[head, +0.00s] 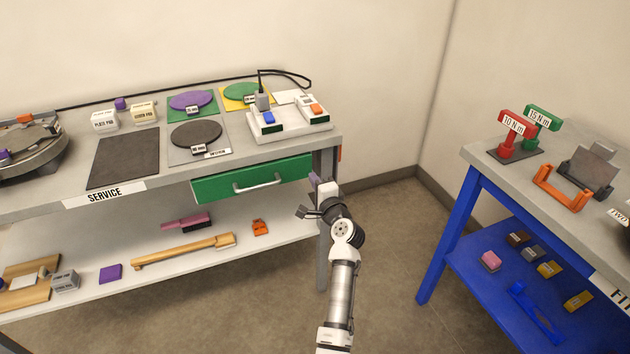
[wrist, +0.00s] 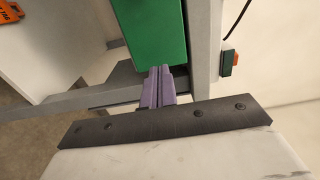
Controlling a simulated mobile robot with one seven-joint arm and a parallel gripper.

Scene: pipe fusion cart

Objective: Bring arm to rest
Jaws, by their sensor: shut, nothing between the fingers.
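My arm rises from the bottom middle of the head view. My gripper (head: 318,184) is at its upper end, beside the right end of the service bench (head: 240,160) and just right of the green drawer. In the wrist view my gripper's purple-grey fingers (wrist: 158,88) are together with nothing between them. The green drawer front (wrist: 152,32) lies just beyond the fingertips there. I cannot tell whether the fingertips touch it.
The green drawer (head: 252,180) looks closed. The bench's grey leg (head: 323,250) stands close to my arm. A blue-framed table (head: 560,205) with torque tools stands at the right. Floor (head: 390,225) is free between the two.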

